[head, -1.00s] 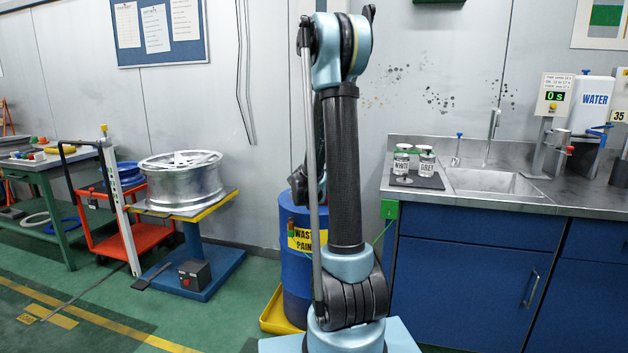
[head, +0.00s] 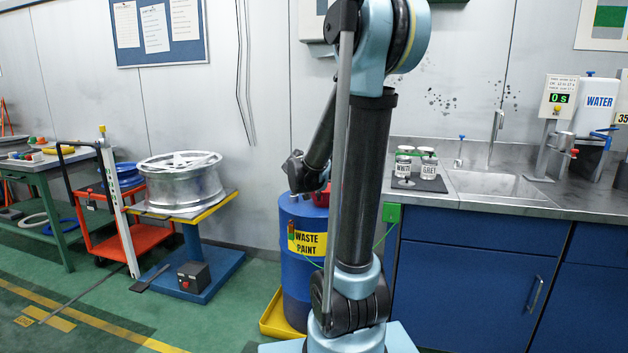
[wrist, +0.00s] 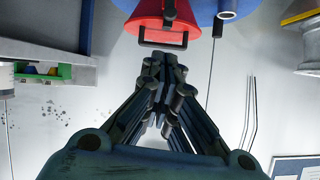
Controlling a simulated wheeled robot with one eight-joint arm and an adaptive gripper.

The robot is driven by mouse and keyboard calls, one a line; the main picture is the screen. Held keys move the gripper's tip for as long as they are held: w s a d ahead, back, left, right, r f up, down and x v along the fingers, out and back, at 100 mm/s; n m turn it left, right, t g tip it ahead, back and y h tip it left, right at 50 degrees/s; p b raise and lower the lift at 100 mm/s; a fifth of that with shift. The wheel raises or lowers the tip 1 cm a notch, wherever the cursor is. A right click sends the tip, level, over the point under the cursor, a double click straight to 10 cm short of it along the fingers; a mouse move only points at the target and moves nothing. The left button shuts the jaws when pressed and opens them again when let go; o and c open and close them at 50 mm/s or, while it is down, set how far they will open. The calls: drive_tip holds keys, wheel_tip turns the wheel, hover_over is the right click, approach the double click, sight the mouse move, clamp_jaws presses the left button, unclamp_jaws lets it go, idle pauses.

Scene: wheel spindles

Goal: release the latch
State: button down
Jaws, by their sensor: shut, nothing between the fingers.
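My gripper (wrist: 163,72) is shut and empty in the wrist view, its dark fingers together in the middle. Just beyond the fingertips is a red funnel (wrist: 135,28) with a black bar-shaped latch or handle (wrist: 163,42) across its near edge. A narrow gap shows between fingertips and bar; I cannot tell the depth. The funnel sits at the blue drum (wrist: 205,10). In the head view the red funnel (head: 322,196) shows on top of the blue waste paint drum (head: 293,262), partly behind my arm. My fingers cannot be made out there.
The drum stands in a yellow tray (head: 272,322). To its right is a blue counter (head: 470,285) with a sink and labelled jars (head: 428,168). A metal wheel (head: 180,182) rests on a stand to the left. Green floor lies open between stand and drum.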

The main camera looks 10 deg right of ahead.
drive_tip(key=shift+v, duration=0.8)
drive_tip(key=shift+w+r, duration=0.1)
wheel_tip(320, 180, up, 4)
drive_tip(key=n+g+y, duration=0.2)
drive_tip(key=g, duration=0.3)
hover_over(319, 196)
drive_tip(key=a, duration=0.2)
drive_tip(key=shift+w+r+g, duration=0.25)
drive_tip(key=shift+r+g, duration=0.15)
drive_tip(key=shift+g, duration=0.1)
drive_tip(key=shift+f, duration=0.1)
drive_tip(key=x, duration=1)
drive_tip(key=shift+a+f, duration=0.15)
drive_tip(key=shift+s+a+f, duration=0.3)
drive_tip(key=shift+s+f, duration=0.45)
drive_tip(key=shift+s, duration=0.15)
drive_tip(key=shift+s+a+f, duration=0.15)
drive_tip(key=shift+s+f, duration=0.3)
drive_tip(key=shift+f, duration=0.05)
